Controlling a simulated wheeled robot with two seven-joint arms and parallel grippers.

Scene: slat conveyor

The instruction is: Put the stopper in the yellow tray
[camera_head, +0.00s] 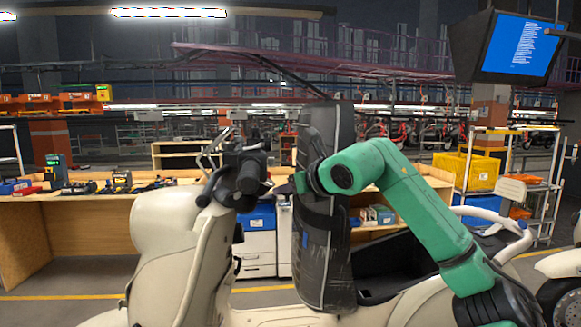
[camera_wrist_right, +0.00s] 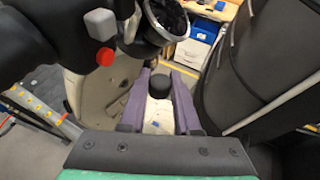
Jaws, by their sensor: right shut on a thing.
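My right gripper (camera_wrist_right: 164,82) shows in the right wrist view with two purple fingers. It is shut on a small dark round-topped piece (camera_wrist_right: 160,84), which I take to be the stopper. A pale surface shows between the fingers below it. In the head view my green right arm reaches left across the upright black scooter seat, and its gripper (camera_head: 284,187) is small and dark there. A yellow tray (camera_head: 466,172) stands on a rack at the right, and its inside cannot be seen. My left gripper is not in view.
A cream scooter body (camera_head: 165,228) with dark handlebar parts (camera_head: 246,172) stands close to the left of the gripper. The raised black seat (camera_head: 325,245) is on the right. A wooden bench (camera_head: 90,197) with tools is behind. A blue screen (camera_head: 520,48) hangs at upper right.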

